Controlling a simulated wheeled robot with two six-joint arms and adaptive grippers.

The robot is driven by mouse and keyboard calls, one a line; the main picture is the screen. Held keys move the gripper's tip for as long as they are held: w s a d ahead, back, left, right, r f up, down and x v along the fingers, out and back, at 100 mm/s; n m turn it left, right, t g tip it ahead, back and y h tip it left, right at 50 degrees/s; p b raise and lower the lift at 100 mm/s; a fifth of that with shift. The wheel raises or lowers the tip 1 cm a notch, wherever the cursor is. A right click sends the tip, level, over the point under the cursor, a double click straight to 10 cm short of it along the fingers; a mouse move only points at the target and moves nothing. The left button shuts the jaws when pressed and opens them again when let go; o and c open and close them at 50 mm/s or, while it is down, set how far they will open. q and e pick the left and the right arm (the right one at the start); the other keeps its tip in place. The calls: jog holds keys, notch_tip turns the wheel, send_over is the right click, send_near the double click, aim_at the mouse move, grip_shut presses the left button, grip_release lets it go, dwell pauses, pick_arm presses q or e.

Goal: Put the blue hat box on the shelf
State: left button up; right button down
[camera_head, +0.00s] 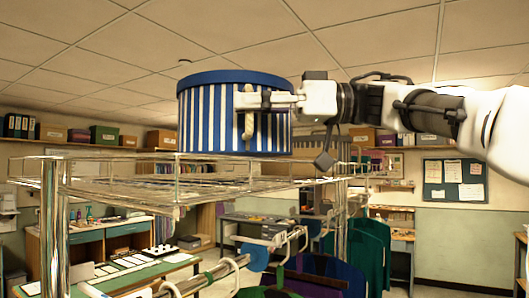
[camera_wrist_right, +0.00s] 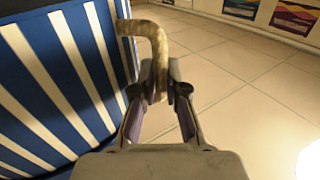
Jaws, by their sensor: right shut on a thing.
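The blue hat box (camera_head: 210,120) is round, with blue and white stripes and a plain blue lid. It is upright at the top middle of the head view. The wrist view shows the right gripper (camera_wrist_right: 160,85) around the handle (camera_wrist_right: 158,50), with the striped box wall (camera_wrist_right: 60,80) at left. The shelf (camera_head: 110,187) is a clear, metal-framed rack top. The box's base overlaps its far edge in view; I cannot tell whether they touch. My left gripper is not in view.
A shiny upright post (camera_head: 54,230) holds the shelf at left. Below it run a metal rail (camera_head: 205,278) and hanging dark and green clothes (camera_head: 370,255). The left part of the shelf looks clear.

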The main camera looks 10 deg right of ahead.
aim_at(251, 133)
jog(key=d+f, duration=0.1)
jog(key=f, duration=0.1)
jog(key=s+d+f, duration=0.1)
jog(key=f, duration=0.1)
jog(key=shift+d, duration=0.2)
jog(key=shift+f, duration=0.25)
jog(key=shift+x, duration=0.8)
jog(key=c, duration=1.4)
grip_release()
jog(key=shift+w+d+f, duration=0.1)
jog(key=shift+f, duration=0.1)
jog(key=shift+o, duration=1)
jog(key=shift+s+d, duration=0.25)
jog(key=shift+d, duration=0.1)
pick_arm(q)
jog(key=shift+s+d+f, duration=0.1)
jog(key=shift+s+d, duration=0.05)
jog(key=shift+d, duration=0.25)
pick_arm(e)
jog(key=shift+r, duration=0.15)
